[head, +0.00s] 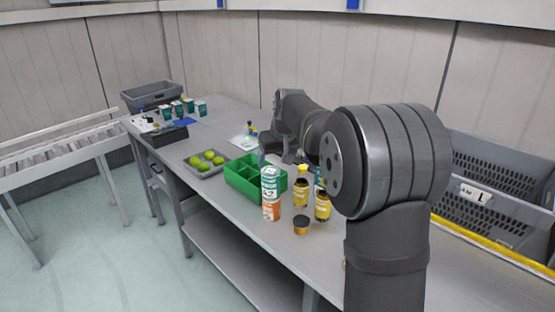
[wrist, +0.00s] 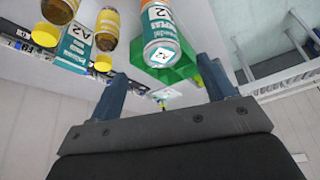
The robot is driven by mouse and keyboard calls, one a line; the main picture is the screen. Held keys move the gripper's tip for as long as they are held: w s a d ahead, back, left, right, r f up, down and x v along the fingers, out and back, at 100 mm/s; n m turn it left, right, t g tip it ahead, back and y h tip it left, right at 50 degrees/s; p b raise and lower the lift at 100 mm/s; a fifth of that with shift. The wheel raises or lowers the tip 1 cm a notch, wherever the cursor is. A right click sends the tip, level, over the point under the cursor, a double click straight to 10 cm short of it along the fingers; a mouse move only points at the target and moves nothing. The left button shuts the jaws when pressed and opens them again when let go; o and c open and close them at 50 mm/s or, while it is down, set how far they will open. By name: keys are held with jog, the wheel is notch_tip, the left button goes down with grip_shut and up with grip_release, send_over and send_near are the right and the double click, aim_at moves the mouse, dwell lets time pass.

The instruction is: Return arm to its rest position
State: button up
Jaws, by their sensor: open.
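My arm reaches over the table in the head view, its large dark joints filling the right middle and hiding part of the table. My gripper (wrist: 162,70) shows in the wrist view with its two blue-grey fingers spread apart and nothing held between them. In the head view it is mostly hidden behind the arm, near the green divided box (head: 235,184). In the wrist view, a white, teal and orange can marked A2 (wrist: 160,32) shows past the fingertips, with the green box behind it. I see no contact between fingers and can.
Stacked cans (head: 270,190), yellow-labelled bottles (head: 301,191) and a small dark jar (head: 301,226) stand close by the green box. A grey tray of green fruit (head: 206,171) lies farther left. A grey crate (head: 482,205) stands at right. The front table edge is clear.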

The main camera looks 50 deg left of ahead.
aim_at(271, 170)
jog(key=x, duration=1.2)
jog(key=shift+r, duration=1.95)
jog(key=o, duration=0.5)
jog(key=shift+r, duration=0.1)
